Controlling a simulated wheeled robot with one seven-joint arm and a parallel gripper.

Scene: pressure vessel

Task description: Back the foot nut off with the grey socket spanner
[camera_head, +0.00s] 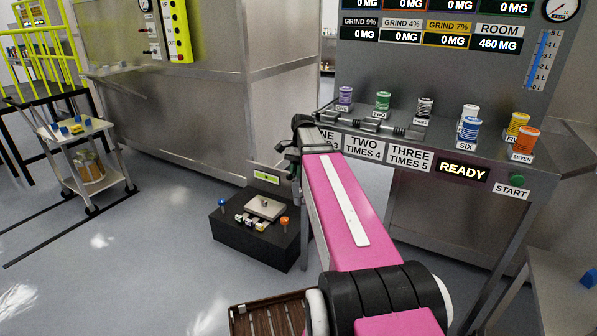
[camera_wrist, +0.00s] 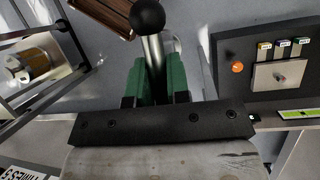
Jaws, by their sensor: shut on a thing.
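My gripper (camera_wrist: 158,75) shows in the wrist view with its two green fingers shut on a grey metal rod that ends in a black ball. I take this rod for the grey socket spanner (camera_wrist: 153,48). It sticks out past the fingertips in open air, above the floor. In the head view my pink arm reaches toward the console, and its far end hides most of the gripper. I cannot make out the foot nut in either view.
A black box (camera_head: 252,245) with a metal plate, coloured tags and an orange knob stands on the floor; the wrist view shows it too (camera_wrist: 237,93). The console shelf (camera_head: 450,148) carries several jars.

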